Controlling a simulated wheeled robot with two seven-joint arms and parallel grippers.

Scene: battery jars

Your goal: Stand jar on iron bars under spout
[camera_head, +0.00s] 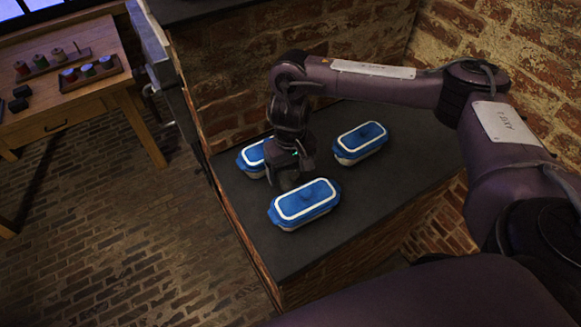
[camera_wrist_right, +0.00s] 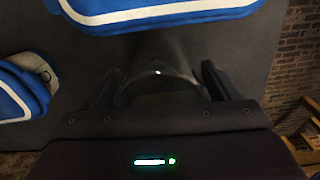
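A dark, see-through glass jar (camera_wrist_right: 160,70) with a small bright glint lies between the two fingers of my right gripper (camera_wrist_right: 160,85) in the wrist view. The fingers are spread to about the jar's width. I cannot tell whether they press on its sides. In the head view my right gripper (camera_head: 289,178) points down over the dark counter, among blue-lidded dishes. The jar is hard to make out there, and I cannot tell whether it rests on the counter. The iron bars and the spout are not recognisable in either view. My left gripper does not show.
Three blue-lidded dishes stand close around the gripper: one in front (camera_head: 305,203), one behind right (camera_head: 361,142), one behind left (camera_head: 251,158). The dark counter (camera_head: 395,190) is bare to the right and front. A wooden table (camera_head: 60,110) with spools stands far left.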

